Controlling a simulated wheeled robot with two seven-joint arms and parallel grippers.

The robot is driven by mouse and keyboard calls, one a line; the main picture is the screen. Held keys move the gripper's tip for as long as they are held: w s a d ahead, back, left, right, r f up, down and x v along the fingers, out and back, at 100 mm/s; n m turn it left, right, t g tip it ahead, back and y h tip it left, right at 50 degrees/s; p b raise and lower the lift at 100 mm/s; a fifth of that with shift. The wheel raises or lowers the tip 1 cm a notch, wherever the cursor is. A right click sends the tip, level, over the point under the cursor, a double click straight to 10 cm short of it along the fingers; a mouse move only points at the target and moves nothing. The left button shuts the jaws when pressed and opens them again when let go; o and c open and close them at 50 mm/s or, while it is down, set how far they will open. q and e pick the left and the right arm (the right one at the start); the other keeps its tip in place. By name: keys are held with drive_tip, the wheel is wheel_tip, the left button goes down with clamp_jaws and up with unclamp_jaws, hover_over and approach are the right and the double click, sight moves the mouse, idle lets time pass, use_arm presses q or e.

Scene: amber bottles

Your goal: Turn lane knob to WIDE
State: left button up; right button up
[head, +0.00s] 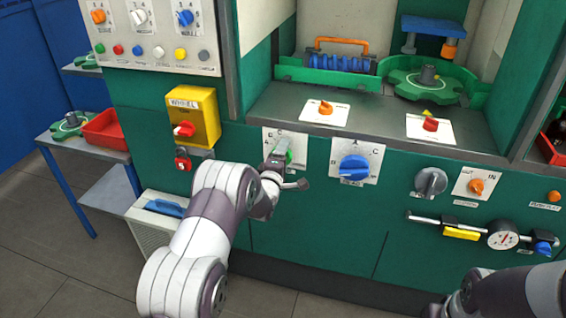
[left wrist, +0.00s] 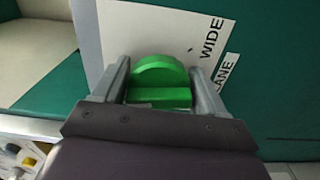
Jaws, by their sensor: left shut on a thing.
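The green lane knob (head: 289,156) sits on a white plate (head: 272,140) on the machine's green front, partly hidden by my gripper in the head view. In the left wrist view the knob (left wrist: 158,82) is between the two fingers, and the plate (left wrist: 150,30) shows the words WIDE and LANE. My left gripper (left wrist: 160,88) is shut on the knob; it also shows in the head view (head: 281,158). Which mark the knob points at cannot be told. My right arm shows at the lower right of the head view, its fingertips out of sight.
A blue knob (head: 354,169) is close right of my left gripper. A grey knob (head: 430,181) and a handle rail (head: 450,222) with a gauge are farther right. A yellow box (head: 193,115) with a red knob projects at the left.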

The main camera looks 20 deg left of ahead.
use_arm(q)
drive_tip(key=m+b, duration=0.1)
drive_tip(key=m, duration=0.1)
drive_tip(key=m+b, duration=0.2)
drive_tip(key=shift+f+m, duration=0.3)
drive_tip(key=shift+f, duration=0.1)
drive_tip(key=m+b, duration=0.2)
drive_tip(key=m, duration=0.1)
drive_tip(key=shift+a+m, duration=0.1)
drive_tip(key=shift+m, duration=0.3)
drive_tip(key=m+b, duration=0.2)
drive_tip(key=m, duration=0.1)
drive_tip(key=shift+f+m+b, duration=0.15)
drive_tip(key=shift+m+b, duration=0.15)
drive_tip(key=m+b, duration=0.2)
drive_tip(key=m, duration=0.1)
drive_tip(key=shift+a+m, duration=0.15)
drive_tip(key=shift+m, duration=0.15)
drive_tip(key=m+b, duration=0.4)
drive_tip(key=m, duration=0.2)
drive_tip(key=shift+a, duration=0.15)
drive_tip(key=m+b, duration=0.2)
drive_tip(key=m, duration=0.2)
drive_tip(key=shift+a+b, duration=0.1)
drive_tip(key=shift+b, duration=0.25)
drive_tip(key=shift+m+b, duration=0.5)
drive_tip(key=shift+m, duration=0.4)
drive_tip(key=shift+r, duration=0.2)
